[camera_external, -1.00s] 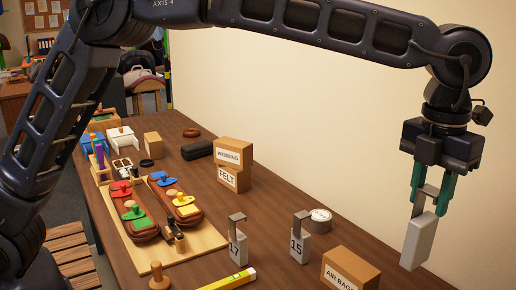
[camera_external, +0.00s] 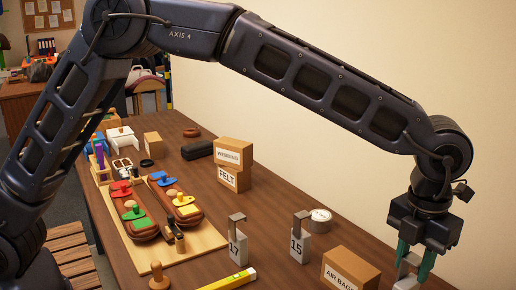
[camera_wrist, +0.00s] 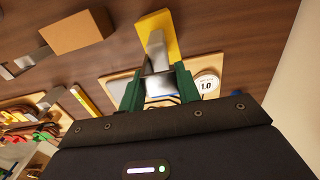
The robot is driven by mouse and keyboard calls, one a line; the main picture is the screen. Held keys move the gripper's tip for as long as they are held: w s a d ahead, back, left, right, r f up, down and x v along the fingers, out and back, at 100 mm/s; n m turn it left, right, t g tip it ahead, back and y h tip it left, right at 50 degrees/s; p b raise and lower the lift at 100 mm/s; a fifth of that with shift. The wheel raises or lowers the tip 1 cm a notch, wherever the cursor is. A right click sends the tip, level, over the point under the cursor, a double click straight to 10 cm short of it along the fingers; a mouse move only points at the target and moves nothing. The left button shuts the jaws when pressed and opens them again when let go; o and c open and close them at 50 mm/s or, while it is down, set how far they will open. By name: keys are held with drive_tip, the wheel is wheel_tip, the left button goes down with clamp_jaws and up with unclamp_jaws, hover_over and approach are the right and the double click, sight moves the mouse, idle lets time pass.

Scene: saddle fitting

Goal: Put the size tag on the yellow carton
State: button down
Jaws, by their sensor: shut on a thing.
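My gripper (camera_external: 415,262) has its green fingers shut on the metal hook of a grey size tag (camera_external: 406,283). It is low at the lower right of the external view, where the frame edge cuts off most of the tag. In the wrist view, the fingers (camera_wrist: 159,88) grip the hook and the tag's grey body (camera_wrist: 156,48) extends away from them. The yellow carton (camera_wrist: 172,32) lies behind the tag body in that view, partly hidden by it. I cannot tell whether they touch. The carton is outside the external view.
Tags marked 17 (camera_external: 238,248) and 15 (camera_external: 300,246) stand on the table. The AIR BAGS carton (camera_external: 350,270) is left of my gripper. A pale board with a round 1.0 label (camera_wrist: 207,86) lies beside the fingers. The wall (camera_wrist: 297,75) is close on the right.

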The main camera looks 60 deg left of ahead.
drive_tip(key=shift+f, duration=0.1)
drive_tip(key=c, duration=1)
unclamp_jaws()
wheel_tip(320, 180, up, 12)
drive_tip(key=s+a+r+n+t, duration=0.1)
drive_tip(key=s+a+r+n, duration=0.25)
drive_tip(key=a+n, duration=0.45)
drive_tip(key=s+a+r+n+t, duration=0.1)
drive_tip(key=s+a+r+n, duration=0.3)
drive_tip(key=a, duration=0.9)
drive_tip(key=s+a+r+n, duration=0.3)
drive_tip(key=s+a+n, duration=0.2)
drive_tip(key=a, duration=0.5)
drive_tip(key=s+a+f+n+t, duration=0.1)
drive_tip(key=s+a+f+n, duration=0.4)
drive_tip(key=s+a+n, duration=0.4)
drive_tip(key=s+a+f+n+t, duration=0.1)
drive_tip(key=s+a+f+n, duration=0.3)
drive_tip(key=s+a+n, duration=0.6)
drive_tip(key=s+a, duration=0.2)
drive_tip(key=s, duration=0.4)
drive_tip(key=shift+f+t, duration=0.3)
drive_tip(key=shift+f, duration=0.1)
